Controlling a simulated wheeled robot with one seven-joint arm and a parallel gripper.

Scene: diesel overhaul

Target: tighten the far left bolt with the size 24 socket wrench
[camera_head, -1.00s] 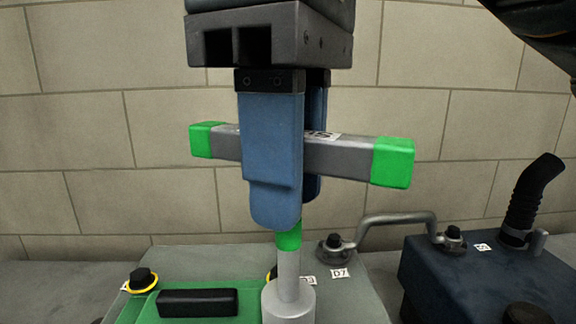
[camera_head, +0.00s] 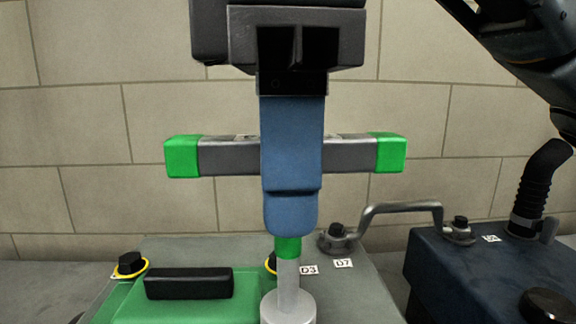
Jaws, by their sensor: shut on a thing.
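My gripper (camera_head: 291,215) is shut on the socket wrench (camera_head: 228,157), a grey T-shaped tool with green ends on its crossbar. Its crossbar runs level across the picture, and its shaft points down to a wide round grey socket (camera_head: 288,308) at the bottom edge. The size marking cannot be read. The far left bolt (camera_head: 131,262), black with a yellow ring, stands at the left end of the green cover. The socket is to its right and apart from it. A second yellow-ringed bolt (camera_head: 271,261) is partly hidden behind the shaft.
A black handle (camera_head: 188,284) sits on the green cover (camera_head: 140,305). Labels D3 and D7 lie right of the shaft. A grey pipe (camera_head: 398,208) with black bolts at its ends bridges to a dark blue block (camera_head: 450,262). A black hose (camera_head: 538,185) rises at right. A brick wall stands behind.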

